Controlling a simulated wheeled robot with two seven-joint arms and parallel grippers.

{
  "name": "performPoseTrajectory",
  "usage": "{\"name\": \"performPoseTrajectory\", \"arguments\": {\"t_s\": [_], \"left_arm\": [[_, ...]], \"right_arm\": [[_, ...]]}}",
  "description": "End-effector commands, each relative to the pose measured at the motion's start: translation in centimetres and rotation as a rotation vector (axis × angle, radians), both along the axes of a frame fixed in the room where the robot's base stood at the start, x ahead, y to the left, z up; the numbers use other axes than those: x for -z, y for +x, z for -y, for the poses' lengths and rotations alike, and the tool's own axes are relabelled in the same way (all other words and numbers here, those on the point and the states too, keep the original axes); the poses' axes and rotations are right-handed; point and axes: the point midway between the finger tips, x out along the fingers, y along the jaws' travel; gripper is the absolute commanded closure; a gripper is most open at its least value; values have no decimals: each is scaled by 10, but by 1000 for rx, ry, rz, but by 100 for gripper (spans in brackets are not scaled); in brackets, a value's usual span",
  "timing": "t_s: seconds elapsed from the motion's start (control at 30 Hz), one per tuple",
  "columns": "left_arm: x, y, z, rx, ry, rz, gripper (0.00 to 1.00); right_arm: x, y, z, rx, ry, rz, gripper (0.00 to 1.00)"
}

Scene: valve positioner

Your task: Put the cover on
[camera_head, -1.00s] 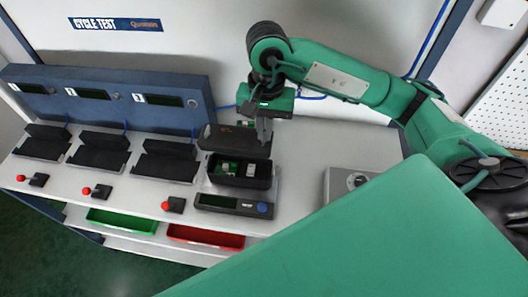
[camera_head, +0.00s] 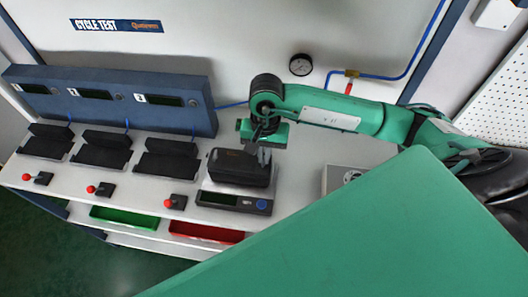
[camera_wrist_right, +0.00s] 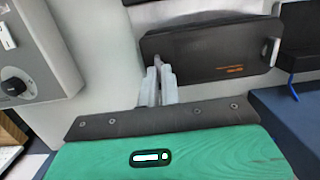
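The dark grey cover (camera_head: 236,160) lies over the dark box (camera_head: 238,179) on the scale, and the box's inside is hidden. In the right wrist view the cover (camera_wrist_right: 205,52) is a flat dark panel with small orange lettering and a light clip at its right end. My right gripper (camera_head: 263,158) is at the right end of the cover, pointing down. Its fingers (camera_wrist_right: 158,82) are close together at the cover's end and appear shut on its edge. The exact contact is hard to see. My left gripper is not in view.
The box stands on a scale (camera_head: 232,203) with a blue button. Several black fixtures (camera_head: 103,150) line the bench to the left, with red-knobbed switches (camera_head: 175,202) in front. A grey device (camera_head: 346,177) lies to the right. Green (camera_head: 124,219) and red (camera_head: 205,232) bins sit below.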

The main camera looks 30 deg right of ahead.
Motion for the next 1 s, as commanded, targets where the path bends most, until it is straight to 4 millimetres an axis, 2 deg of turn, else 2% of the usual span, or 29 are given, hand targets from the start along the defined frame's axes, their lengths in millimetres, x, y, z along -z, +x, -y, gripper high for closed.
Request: {"name": "performPoseTrajectory", "arguments": {"t_s": [0.17, 0.2, 0.3, 0.57, 0.7, 0.73, 0.87, 1.0], "left_arm": [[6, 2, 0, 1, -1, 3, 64], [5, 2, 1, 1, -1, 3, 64], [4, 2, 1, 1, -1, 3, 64], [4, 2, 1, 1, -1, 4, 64], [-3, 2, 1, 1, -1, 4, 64], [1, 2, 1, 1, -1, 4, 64], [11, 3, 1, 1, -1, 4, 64], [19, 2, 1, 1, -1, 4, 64]], "right_arm": [[4, 0, 0, 0, 1, 1, 100], [3, 0, 0, 0, 0, 0, 89], [2, 0, 0, 0, 1, -1, 73], [2, 0, 0, 0, 1, -1, 73], [-3, 0, 0, 0, 1, -1, 73], [-4, 1, 0, 0, 1, 2, 73], [-22, 4, 2, 0, 1, 6, 73], [-48, 6, 4, -2, 0, 6, 73]]}}
